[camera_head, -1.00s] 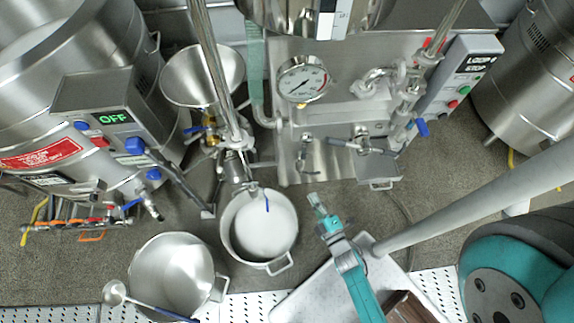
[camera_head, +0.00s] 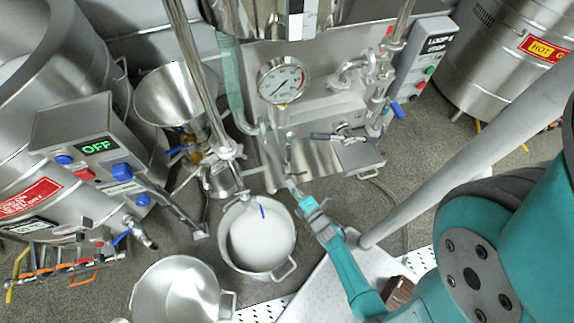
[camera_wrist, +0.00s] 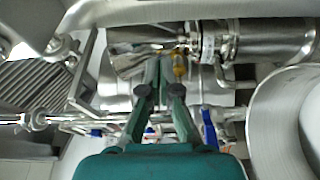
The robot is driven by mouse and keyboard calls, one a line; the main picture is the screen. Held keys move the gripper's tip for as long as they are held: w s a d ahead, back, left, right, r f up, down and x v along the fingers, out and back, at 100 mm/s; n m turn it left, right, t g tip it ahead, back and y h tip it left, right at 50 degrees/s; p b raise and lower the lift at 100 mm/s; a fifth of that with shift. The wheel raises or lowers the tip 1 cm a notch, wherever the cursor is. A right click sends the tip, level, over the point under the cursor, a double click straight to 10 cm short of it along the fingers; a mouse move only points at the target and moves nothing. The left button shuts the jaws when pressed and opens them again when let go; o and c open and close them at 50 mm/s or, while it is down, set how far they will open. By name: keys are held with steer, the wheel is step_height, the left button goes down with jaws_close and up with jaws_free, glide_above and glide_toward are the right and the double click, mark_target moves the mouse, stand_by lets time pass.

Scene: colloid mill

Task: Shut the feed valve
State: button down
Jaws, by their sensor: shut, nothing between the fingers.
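My gripper (camera_head: 291,186) is at the end of the teal arm, its fingers shut and empty, near the front of the steel mill cabinet and right of the white-filled pot (camera_head: 262,240). In the wrist view the fingers (camera_wrist: 160,66) come together in front of steel pipework. No valve is labelled as the feed valve. A valve with a blue lever (camera_head: 177,150) and brass-coloured body sits under the steel funnel (camera_head: 172,90), left of my gripper and apart from it. A blue lever (camera_wrist: 209,130) also shows right of the fingers in the wrist view; which valve it belongs to is unclear.
A pressure gauge (camera_head: 283,80) and steel pipes front the cabinet. A control box reading OFF (camera_head: 95,148) stands left. An empty pot (camera_head: 178,292) is at the bottom. A light-topped table (camera_head: 325,290) lies under my arm. Steel drums stand at both sides.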

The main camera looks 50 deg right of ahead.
mark_target(289, 158)
steer(key=x, duration=1)
steer(key=shift+s+d+f, duration=0.1)
steer(key=shift+s+d, duration=0.5)
steer(key=shift+d, duration=0.2)
steer(key=shift+s+d+f, duration=0.1)
steer(key=shift+s+d, duration=0.45)
steer(key=shift+d, duration=0.3)
steer(key=shift+s, duration=0.1)
